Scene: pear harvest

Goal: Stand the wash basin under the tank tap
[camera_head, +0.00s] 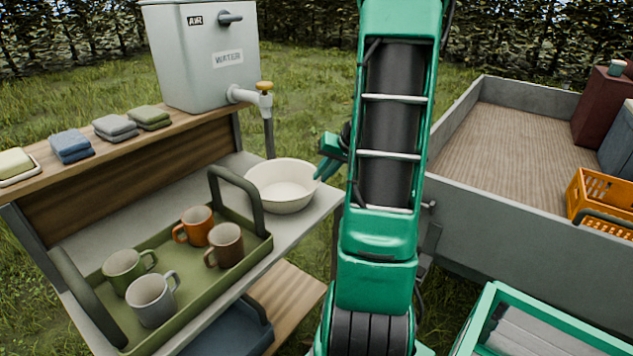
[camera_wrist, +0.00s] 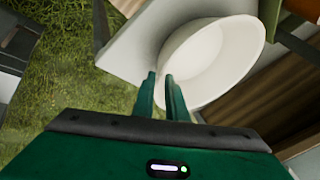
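The cream wash basin (camera_head: 284,190) is upright on the grey worktop's right end, and in the wrist view it is a round white bowl (camera_wrist: 215,60). The tap's downpipe ends just behind the basin's back rim in the picture. My gripper (camera_wrist: 161,74) is at the basin's right rim, one finger outside and one inside, close together. It appears shut on the rim; the exact contact is hard to see. It also shows in the head view (camera_head: 320,172).
A green tray (camera_head: 195,285) with several mugs stands left of the basin, its handle close by. Folded cloths (camera_head: 115,128) and a soap dish (camera_head: 18,166) lie on the wooden shelf. A trailer (camera_head: 510,140) with an orange crate (camera_head: 603,195) is at right. Grass lies between.

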